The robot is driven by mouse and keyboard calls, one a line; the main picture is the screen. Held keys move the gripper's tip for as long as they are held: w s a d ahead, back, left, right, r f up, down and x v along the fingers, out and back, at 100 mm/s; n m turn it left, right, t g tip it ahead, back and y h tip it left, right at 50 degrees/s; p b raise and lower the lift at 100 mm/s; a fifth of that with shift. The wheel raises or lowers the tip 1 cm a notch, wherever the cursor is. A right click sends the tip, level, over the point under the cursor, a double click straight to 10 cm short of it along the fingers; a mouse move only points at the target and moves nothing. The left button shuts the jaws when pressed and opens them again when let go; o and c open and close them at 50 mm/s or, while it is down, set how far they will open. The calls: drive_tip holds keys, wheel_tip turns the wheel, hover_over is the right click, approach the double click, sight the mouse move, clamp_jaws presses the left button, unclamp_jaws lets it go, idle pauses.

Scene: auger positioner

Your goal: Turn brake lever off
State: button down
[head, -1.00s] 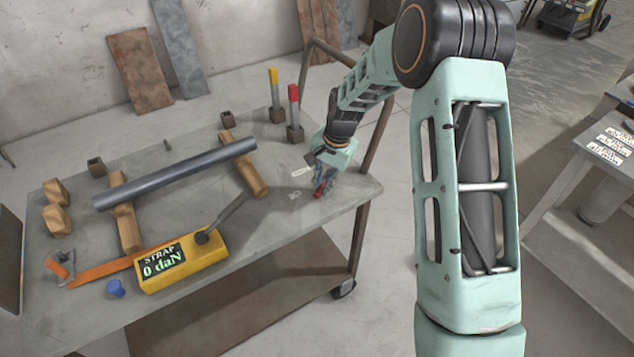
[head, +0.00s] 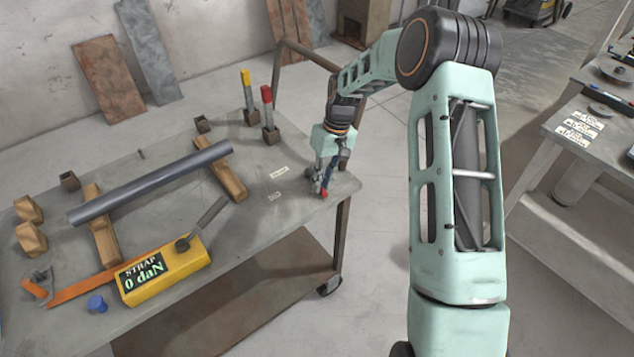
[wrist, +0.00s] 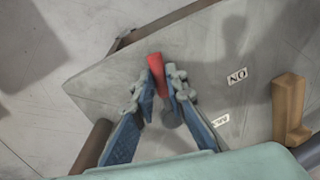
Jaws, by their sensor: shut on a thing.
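The brake lever's red end (head: 324,194) is near the right corner of the table (head: 262,250). In the wrist view the red handle (wrist: 155,64) is between the blue fingertips. My gripper (head: 322,186) is shut on it and points down at the table top; it also shows in the wrist view (wrist: 160,82). The lever's lower part is mostly hidden by the fingers. Two small white labels, an upper one (head: 279,172) and a lower one (head: 274,196), lie left of the lever. In the wrist view one label (wrist: 237,76) reads ON upside down; the other (wrist: 219,119) is too small to read.
A yellow strap gauge (head: 165,268) reading 0 daN has a dark lever (head: 212,213). A grey pipe (head: 150,183) rests on two wooden blocks. Red-topped (head: 267,95) and yellow-topped (head: 246,78) posts stand behind my gripper. The table's right corner is clear.

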drive_tip(key=shift+w+d+n, duration=0.3)
drive_tip(key=shift+d+n, duration=0.15)
drive_tip(key=shift+n, duration=0.45)
drive_tip(key=c, duration=1.9)
unclamp_jaws()
drive_tip(key=shift+c, duration=0.2)
wheel_tip(320, 180, up, 12)
drive_tip(key=w+d, duration=0.1)
drive_tip(key=d, duration=0.1)
drive_tip(key=shift+w, duration=0.25)
